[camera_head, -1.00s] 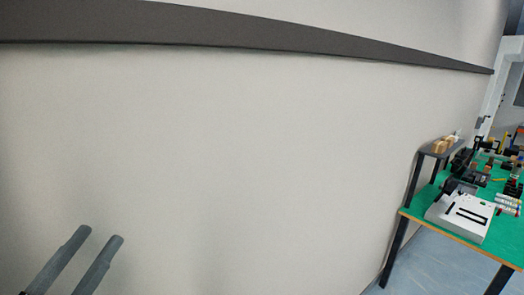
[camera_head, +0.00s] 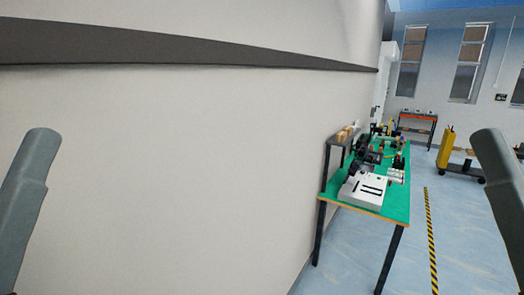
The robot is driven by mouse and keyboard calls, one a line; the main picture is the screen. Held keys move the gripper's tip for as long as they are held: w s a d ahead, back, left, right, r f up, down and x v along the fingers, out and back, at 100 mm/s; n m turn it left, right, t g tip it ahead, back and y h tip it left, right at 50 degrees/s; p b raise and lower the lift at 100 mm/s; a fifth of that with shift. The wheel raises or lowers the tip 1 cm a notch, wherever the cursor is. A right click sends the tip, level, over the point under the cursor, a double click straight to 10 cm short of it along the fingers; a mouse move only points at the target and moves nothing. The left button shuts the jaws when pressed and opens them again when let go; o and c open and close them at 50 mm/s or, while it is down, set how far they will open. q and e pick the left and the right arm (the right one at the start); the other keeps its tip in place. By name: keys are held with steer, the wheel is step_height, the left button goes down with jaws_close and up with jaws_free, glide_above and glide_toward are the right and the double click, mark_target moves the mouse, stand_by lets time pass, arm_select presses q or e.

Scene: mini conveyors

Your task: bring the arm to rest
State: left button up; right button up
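Two grey rounded parts of my own arms show, one at the left edge and one at the right edge of the head view. No gripper fingers can be made out on either, so I cannot see whether my grippers are open or shut. Nothing held shows in the view.
A plain pale wall (camera_head: 190,170) with a dark horizontal band (camera_head: 150,45) fills the left and middle. A green-topped table (camera_head: 397,200) stands against it, with a white device (camera_head: 363,191) and small conveyor parts. Blue floor (camera_head: 350,255) lies open beyond, with a yellow-black stripe (camera_head: 431,240) and a yellow cart (camera_head: 447,148).

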arm_select(q)
step_height(320, 180, up, 16)
steer(key=p, duration=1.2)
steer(key=shift+p, duration=0.3)
arm_select(e)
step_height(320, 180, up, 16)
